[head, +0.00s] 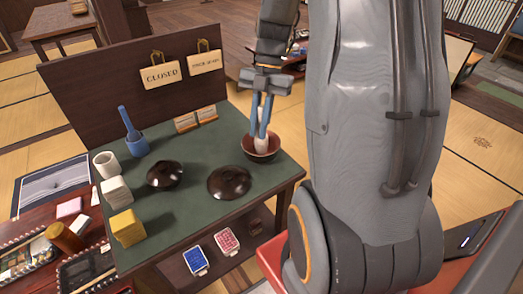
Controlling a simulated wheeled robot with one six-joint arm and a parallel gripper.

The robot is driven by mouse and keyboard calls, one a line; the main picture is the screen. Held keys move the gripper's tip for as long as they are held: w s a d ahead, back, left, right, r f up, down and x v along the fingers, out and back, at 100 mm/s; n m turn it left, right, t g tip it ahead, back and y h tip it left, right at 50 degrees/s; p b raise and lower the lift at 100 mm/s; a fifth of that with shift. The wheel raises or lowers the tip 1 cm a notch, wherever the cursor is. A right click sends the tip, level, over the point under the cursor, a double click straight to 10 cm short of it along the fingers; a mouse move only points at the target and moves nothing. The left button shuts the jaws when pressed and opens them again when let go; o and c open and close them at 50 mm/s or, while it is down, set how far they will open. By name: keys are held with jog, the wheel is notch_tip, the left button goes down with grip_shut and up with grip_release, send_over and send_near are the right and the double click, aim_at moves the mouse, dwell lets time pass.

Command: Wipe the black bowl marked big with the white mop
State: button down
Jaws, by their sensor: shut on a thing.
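My gripper (262,122) points down over the right side of the green-topped table. It is shut on a white thing (262,144), which looks like the white mop and reaches down into a dark red bowl (274,156). Whether it touches the bowl's inside I cannot tell. Two black, glossy round bowls stand on the table to the left: one (166,174) beside the blocks and a wider-looking one (229,182) near the front edge. My gripper is apart from both. No mark can be read on either bowl.
A blue stick stands in a blue holder (137,146). A white cup (106,164), a white block (116,190) and a yellow block (128,228) line the table's left side. A dark board (100,85) with signs rises behind. Green tabletop (200,207) is clear in front.

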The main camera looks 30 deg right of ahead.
jog(key=shift+n, duration=0.3)
jog(key=m+t, duration=0.1)
jog(key=m, duration=0.2)
jog(key=m+p, duration=0.1)
jog(key=m, duration=0.1)
jog(key=shift+s+a+r+m+t+y, duration=0.1)
jog(key=shift+s+m+t+y, duration=0.05)
jog(key=shift+m+t+y, duration=0.25)
jog(key=m+t, duration=0.1)
jog(key=m, duration=0.1)
jog(key=m+t, duration=0.1)
jog(key=m, duration=0.2)
jog(key=m+t+b, duration=0.1)
jog(key=m, duration=0.2)
jog(key=shift+a+h, duration=0.3)
jog(key=shift+h, duration=0.1)
